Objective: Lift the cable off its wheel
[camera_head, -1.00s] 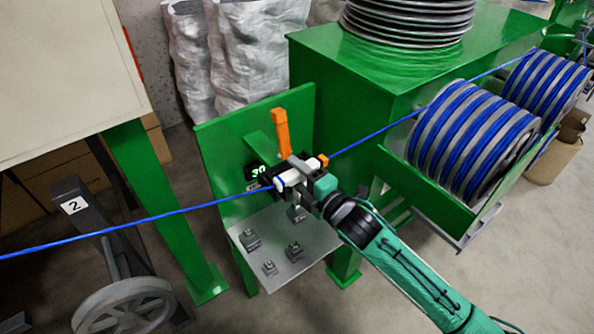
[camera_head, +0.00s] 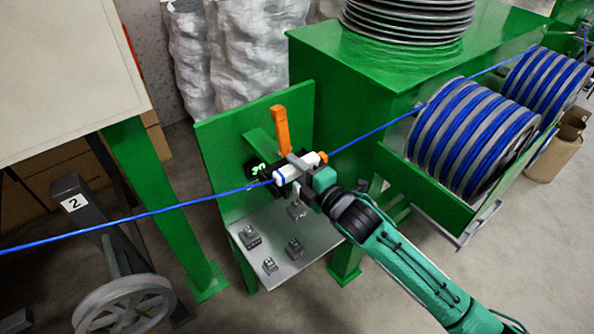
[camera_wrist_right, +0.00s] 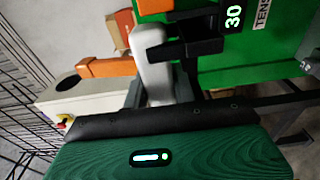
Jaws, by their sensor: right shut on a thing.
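The blue cable (camera_head: 150,212) runs taut from the left edge, past a green plate, and up right to a large blue-and-grey reel (camera_head: 473,140). My right gripper (camera_head: 294,172) is shut on a white cylinder (camera_head: 312,159) in line with the cable. In the right wrist view the white cylinder (camera_wrist_right: 152,62) stands between my finger parts, and no cable shows. The cable emerges at the cylinder's left end; its course inside or behind it is hidden. I cannot tell which part there is the wheel. My left gripper is out of view.
An orange lever (camera_head: 281,130) stands upright just behind my gripper, near a small display (camera_head: 258,169). A grey shelf (camera_head: 300,255) with several small blocks lies below. A spoked wheel (camera_head: 125,305) sits at lower left, apart from the cable.

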